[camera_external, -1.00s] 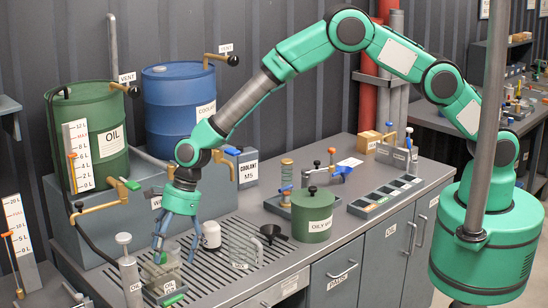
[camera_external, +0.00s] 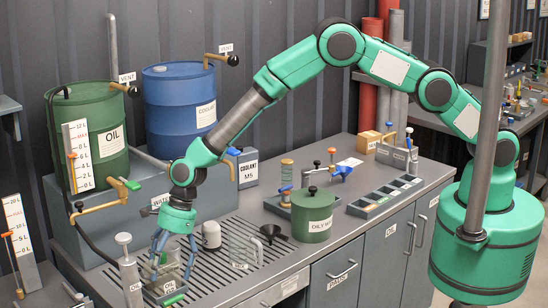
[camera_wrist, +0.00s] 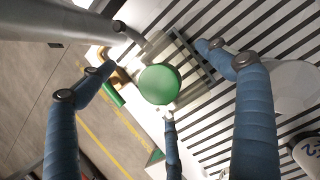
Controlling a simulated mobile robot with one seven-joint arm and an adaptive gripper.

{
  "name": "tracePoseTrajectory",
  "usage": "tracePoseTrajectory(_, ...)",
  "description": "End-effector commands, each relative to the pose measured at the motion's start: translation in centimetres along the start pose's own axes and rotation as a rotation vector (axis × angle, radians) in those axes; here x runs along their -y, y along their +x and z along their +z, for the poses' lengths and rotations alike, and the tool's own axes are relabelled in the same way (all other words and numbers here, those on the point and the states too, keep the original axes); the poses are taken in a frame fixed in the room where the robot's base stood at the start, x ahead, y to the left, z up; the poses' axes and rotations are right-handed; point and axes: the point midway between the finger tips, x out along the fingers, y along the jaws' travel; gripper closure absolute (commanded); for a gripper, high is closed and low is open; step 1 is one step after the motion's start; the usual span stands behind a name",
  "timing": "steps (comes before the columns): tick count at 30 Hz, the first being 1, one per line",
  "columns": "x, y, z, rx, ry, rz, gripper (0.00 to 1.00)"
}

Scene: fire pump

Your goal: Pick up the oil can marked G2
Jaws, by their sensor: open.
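A small clear-sided can (camera_external: 168,287) with an OIL label stands at the front left of the slotted bench top; the rest of its marking is too small to read. In the wrist view a round green top (camera_wrist: 159,84) sits near the centre, with clear walls around it. My gripper (camera_external: 166,262) points down over this can with its blue fingers spread. In the wrist view the fingers stand around the green top, apart from it. The fingers hide part of the can in the outside view.
A grey pump cylinder (camera_external: 130,280) stands close on the left of the can. A white-grey mug (camera_external: 211,236), clear jug (camera_external: 242,252), black funnel (camera_external: 271,233) and green oily-waste pot (camera_external: 312,216) stand to the right. Green (camera_external: 108,150) and blue (camera_external: 180,112) drums stand behind.

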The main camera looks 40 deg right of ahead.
Motion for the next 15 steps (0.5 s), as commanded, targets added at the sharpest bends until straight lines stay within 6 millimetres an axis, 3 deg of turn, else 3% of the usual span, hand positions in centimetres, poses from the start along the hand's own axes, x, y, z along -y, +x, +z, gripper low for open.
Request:
tracePoseTrajectory(13, 0.0, -0.02, -0.01, 0.0, 0.0, 0.0, 0.09)
tracePoseTrajectory(15, 0.0, -0.02, -0.02, 0.0, 0.0, 0.0, 0.21)
